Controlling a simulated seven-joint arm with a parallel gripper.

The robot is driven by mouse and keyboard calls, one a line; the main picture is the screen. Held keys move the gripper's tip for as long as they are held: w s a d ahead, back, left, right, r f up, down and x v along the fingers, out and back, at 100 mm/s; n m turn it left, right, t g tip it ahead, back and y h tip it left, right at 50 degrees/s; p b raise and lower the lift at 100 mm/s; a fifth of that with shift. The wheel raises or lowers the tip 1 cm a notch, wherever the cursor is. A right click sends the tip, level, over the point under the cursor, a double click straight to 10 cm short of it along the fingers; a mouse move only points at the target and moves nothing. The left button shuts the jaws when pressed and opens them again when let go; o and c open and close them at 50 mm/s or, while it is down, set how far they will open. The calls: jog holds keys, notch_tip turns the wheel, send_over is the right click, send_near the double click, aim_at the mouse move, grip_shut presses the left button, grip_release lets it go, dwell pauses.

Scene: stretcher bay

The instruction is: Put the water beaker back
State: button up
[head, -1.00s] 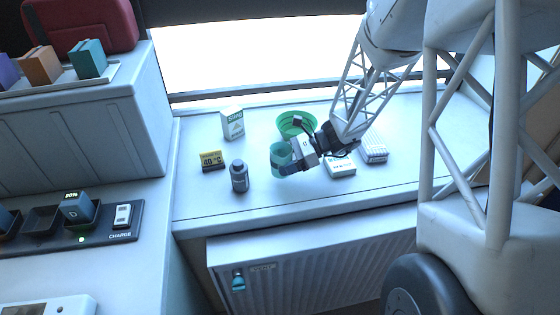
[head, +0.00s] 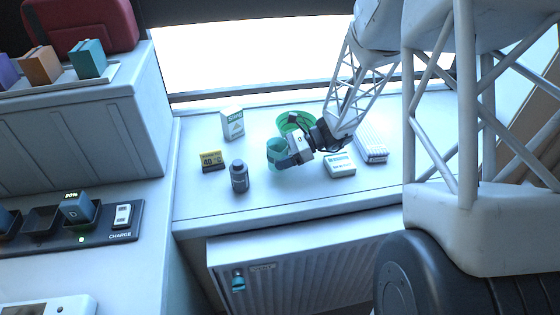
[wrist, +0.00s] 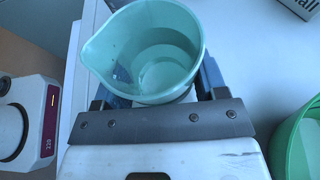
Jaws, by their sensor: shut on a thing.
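The water beaker (head: 276,152) is a teal cup with a pouring lip. It is upright over the white windowsill counter, near a grey bottle. In the wrist view the beaker (wrist: 145,50) sits between my jaws, and I look into its open top. My gripper (head: 287,160) is shut on it. The gripper's dark bar and blue-grey fingers (wrist: 165,98) flank the beaker in the wrist view. I cannot tell whether the beaker's base touches the counter.
A green bowl (head: 296,121) stands right behind the beaker. The grey bottle (head: 239,177), a yellow 40 °C sign (head: 211,161) and a white carton (head: 233,124) are to the left. A small white box (head: 340,166) and a ribbed white pack (head: 371,143) lie right. The counter's front strip is clear.

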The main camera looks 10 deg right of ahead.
jog(key=shift+f, duration=1.1)
jog(key=shift+f, duration=0.1)
jog(key=o, duration=1)
jog(key=shift+v, duration=6.05)
jog(key=s+a+r+n+g+h, duration=0.1)
jog(key=s+a+r+n+h, duration=0.25)
jog(key=s+r, duration=0.3)
jog(key=s+a+r+n+g+h, duration=0.1)
jog(key=s+a+r+n+h, duration=0.2)
jog(key=s+r+n, duration=0.35)
jog(key=s+r+n+t+h, duration=0.1)
jog(key=s+n+h, duration=0.1)
jog(key=s, duration=0.4)
jog(key=s+r+n+t+h, duration=0.2)
jog(key=s+n, duration=0.1)
jog(key=s, duration=0.3)
jog(key=s+r+n+t+h, duration=0.1)
jog(key=s+r+n+h, duration=0.1)
jog(key=s, duration=0.4)
jog(key=shift+s+r+n+t+h, duration=0.3)
jog(key=shift+n+h, duration=0.1)
jog(key=shift+h, duration=0.15)
